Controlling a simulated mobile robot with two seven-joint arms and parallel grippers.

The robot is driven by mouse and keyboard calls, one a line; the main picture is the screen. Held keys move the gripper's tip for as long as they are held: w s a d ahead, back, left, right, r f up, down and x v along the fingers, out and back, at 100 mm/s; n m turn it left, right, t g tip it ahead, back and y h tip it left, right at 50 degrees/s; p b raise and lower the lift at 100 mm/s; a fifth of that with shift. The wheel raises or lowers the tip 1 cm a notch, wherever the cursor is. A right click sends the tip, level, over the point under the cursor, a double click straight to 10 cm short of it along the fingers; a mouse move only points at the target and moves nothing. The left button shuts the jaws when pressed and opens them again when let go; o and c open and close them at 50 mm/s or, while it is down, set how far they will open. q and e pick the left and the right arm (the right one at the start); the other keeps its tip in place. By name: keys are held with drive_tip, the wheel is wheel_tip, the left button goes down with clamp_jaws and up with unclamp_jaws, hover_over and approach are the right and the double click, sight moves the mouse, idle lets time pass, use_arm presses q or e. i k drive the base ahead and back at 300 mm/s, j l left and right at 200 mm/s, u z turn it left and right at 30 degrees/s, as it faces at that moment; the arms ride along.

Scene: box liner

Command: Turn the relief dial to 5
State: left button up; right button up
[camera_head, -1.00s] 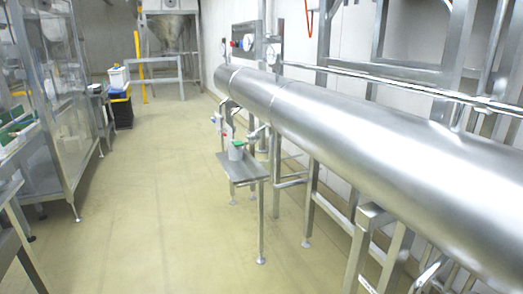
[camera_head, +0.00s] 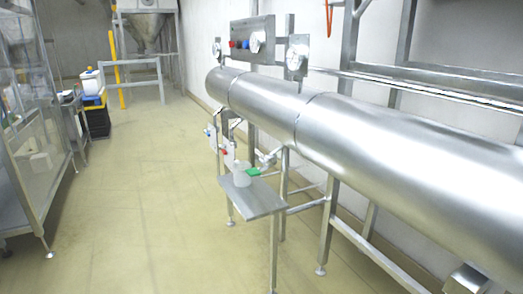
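A grey control panel (camera_head: 268,38) stands above the far end of a large steel cylinder (camera_head: 390,135). It carries red and blue round parts and a white round dial (camera_head: 257,41). A second white round dial (camera_head: 297,57) is on a bracket to its right, and a small round gauge (camera_head: 217,49) is to its left. Which one is the relief dial, and its setting, I cannot tell at this size. Neither of my grippers is in view.
A small steel shelf (camera_head: 262,202) with a pale cup (camera_head: 241,174) juts out below the cylinder. A glass-sided steel frame (camera_head: 30,120) stands at left, with stacked crates (camera_head: 95,115) beyond. The floor (camera_head: 140,210) between is clear.

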sight(246, 44)
drive_tip(key=i+j, duration=0.7)
drive_tip(key=i+j+z, duration=0.1)
drive_tip(key=z, duration=0.3)
drive_tip(key=i+j+z, duration=0.2)
drive_tip(key=z, duration=0.2)
drive_tip(key=i+j+z, duration=0.15)
drive_tip(key=z, duration=0.25)
drive_tip(key=i+j+z, duration=0.1)
drive_tip(key=j, duration=0.25)
drive_tip(key=i+j+z, duration=0.1)
drive_tip(key=j, duration=0.25)
drive_tip(key=i+j+z, duration=0.1)
drive_tip(key=j, duration=0.3)
drive_tip(key=i, duration=0.1)
